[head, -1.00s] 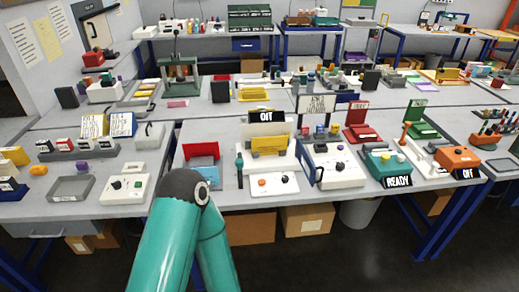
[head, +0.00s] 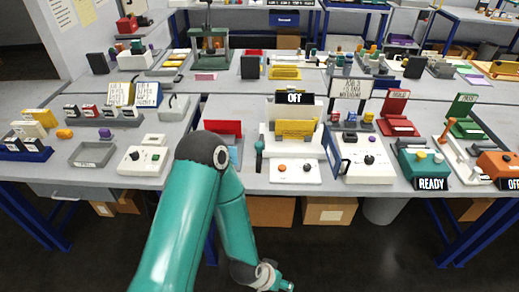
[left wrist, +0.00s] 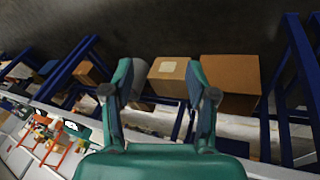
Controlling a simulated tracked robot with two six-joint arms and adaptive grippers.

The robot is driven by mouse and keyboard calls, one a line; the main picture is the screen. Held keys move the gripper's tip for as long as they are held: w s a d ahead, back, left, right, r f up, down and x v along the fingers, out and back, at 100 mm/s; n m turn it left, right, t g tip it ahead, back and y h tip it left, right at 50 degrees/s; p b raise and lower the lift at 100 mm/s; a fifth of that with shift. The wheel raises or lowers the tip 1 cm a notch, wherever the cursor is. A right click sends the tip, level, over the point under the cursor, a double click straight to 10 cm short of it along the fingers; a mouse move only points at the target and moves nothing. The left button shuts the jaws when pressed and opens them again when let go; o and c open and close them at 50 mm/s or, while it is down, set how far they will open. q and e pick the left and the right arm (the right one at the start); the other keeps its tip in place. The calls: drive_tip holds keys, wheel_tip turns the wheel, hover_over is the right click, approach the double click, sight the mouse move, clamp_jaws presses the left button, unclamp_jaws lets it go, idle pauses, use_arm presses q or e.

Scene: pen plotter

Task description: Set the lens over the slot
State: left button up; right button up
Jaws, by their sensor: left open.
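I cannot make out a lens or its slot for certain in these views. A white machine (head: 295,172) with a yellow panel (head: 296,131) and a black OFF sign (head: 294,98) stands at the front middle of the bench. My left arm reaches in front of the bench, and its wrist end shows at the lower edge of the head view; its fingertips are not clear there. In the left wrist view my left gripper (left wrist: 159,78) is open, with nothing between its fingers, over the floor and boxes beside the bench. My right gripper is not in view.
The front bench holds a red stand (head: 223,128), a grey tray (head: 93,154), a white control box (head: 142,160) and a teal READY box (head: 422,167). Cardboard boxes (head: 328,210) stand under the bench, between blue legs. The dark floor in front is clear.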

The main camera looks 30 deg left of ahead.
use_arm(q)
drive_tip(key=w+a+r+t+y+b, duration=0.3)
drive_tip(key=w+a+t, duration=0.25)
drive_tip(key=w, duration=0.45)
drive_tip(key=n+t+y+b, duration=0.35)
drive_tip(key=t+y, duration=0.25)
drive_tip(key=y, duration=0.3)
approach(259, 148)
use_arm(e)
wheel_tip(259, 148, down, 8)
use_arm(q)
drive_tip(key=p+x, duration=0.4)
drive_tip(key=x, duration=0.6)
drive_tip(key=shift+f, duration=0.1)
drive_tip(key=shift+x, duration=0.8)
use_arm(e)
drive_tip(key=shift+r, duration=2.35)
use_arm(q)
drive_tip(key=shift+f, duration=0.1)
clamp_jaws()
